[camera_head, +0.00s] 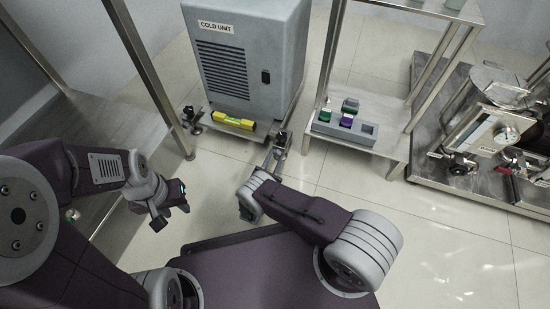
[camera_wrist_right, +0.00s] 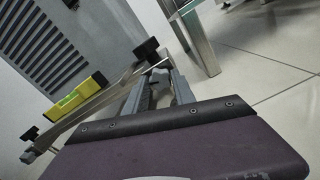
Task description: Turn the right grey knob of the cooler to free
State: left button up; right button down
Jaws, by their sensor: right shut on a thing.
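The cooler (camera_head: 247,62) is a grey cabinet labelled COLD UNIT on a low metal base. Black fittings show at its front left corner (camera_head: 192,114) and front right corner (camera_head: 282,139). My right gripper (camera_head: 273,153) is at the front right corner; in the right wrist view its fingers (camera_wrist_right: 160,84) are shut around a small grey piece, the right grey knob (camera_wrist_right: 160,74), mostly hidden between them. The knob's angle cannot be told. My left gripper (camera_head: 172,212) hangs empty, its fingers apart, at the left, away from the cooler.
A yellow spirit level (camera_head: 233,122) lies on the cooler base's front edge. A metal rack (camera_head: 375,110) stands just right, holding a grey box (camera_head: 345,129) with coloured blocks. A skid with a steel vessel (camera_head: 490,125) is further right. The floor in front is clear.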

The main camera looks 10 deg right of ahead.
jog(key=n, duration=0.4)
jog(key=shift+n, duration=2.1)
jog(key=c, duration=1)
grip_release()
jog(key=shift+c, duration=0.2)
jog(key=shift+s, duration=0.1)
